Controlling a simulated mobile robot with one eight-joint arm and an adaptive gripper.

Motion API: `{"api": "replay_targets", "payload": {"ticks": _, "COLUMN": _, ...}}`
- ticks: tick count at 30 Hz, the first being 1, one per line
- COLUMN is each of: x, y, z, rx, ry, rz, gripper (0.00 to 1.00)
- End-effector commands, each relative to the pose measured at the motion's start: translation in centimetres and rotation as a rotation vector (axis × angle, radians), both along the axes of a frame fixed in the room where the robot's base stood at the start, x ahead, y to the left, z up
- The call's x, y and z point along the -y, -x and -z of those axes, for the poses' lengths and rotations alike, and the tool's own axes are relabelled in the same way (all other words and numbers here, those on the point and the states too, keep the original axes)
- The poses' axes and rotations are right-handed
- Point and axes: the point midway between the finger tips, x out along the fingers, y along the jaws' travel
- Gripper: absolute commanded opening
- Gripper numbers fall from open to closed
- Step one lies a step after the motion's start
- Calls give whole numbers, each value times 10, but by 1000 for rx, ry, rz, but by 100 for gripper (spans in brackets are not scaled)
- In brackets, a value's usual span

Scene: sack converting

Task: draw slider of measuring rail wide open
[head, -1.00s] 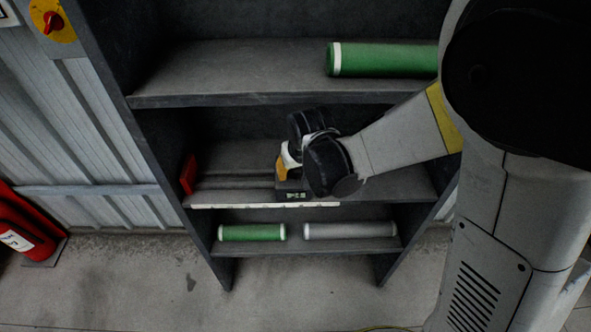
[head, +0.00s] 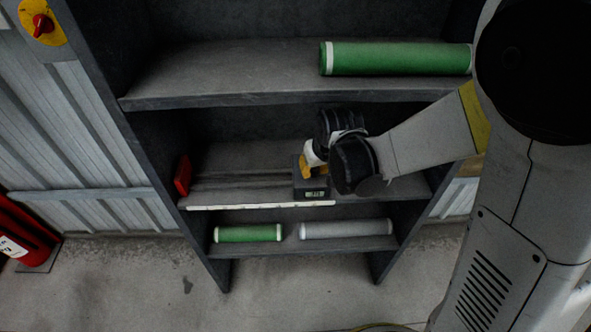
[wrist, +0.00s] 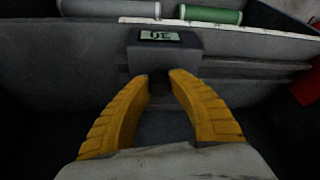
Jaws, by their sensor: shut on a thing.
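The slider is a dark block (head: 311,190) with a small lit display, on the measuring rail (head: 235,184) along the middle shelf. It sits toward the right part of the rail, apart from the red end piece (head: 183,174) at the left. My gripper (head: 307,172), with yellow fingers, is at the slider's top. In the wrist view my gripper (wrist: 160,78) is shut on a dark knob of the slider (wrist: 164,58), between the fingertips. My wrist and arm hide the rail's right end in the head view.
A white scale strip (head: 250,206) runs along the shelf's front edge. A large green roll (head: 395,59) lies on the shelf above. A green roll (head: 248,233) and a grey roll (head: 346,229) lie below. Side panels bound the shelves.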

Motion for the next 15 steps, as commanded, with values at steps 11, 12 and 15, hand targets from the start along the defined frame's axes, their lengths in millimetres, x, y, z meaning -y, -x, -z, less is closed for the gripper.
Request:
{"api": "replay_targets", "payload": {"ticks": 11, "x": 106, "y": 4, "z": 1, "rx": -2, "ry": 1, "rz": 6, "gripper": 0}}
{"api": "replay_targets", "payload": {"ticks": 12, "x": 115, "y": 4, "z": 1, "rx": -2, "ry": 1, "rz": 6, "gripper": 0}}
{"api": "replay_targets", "payload": {"ticks": 15, "x": 131, "y": 5, "z": 1, "rx": -2, "ry": 1, "rz": 4, "gripper": 0}}
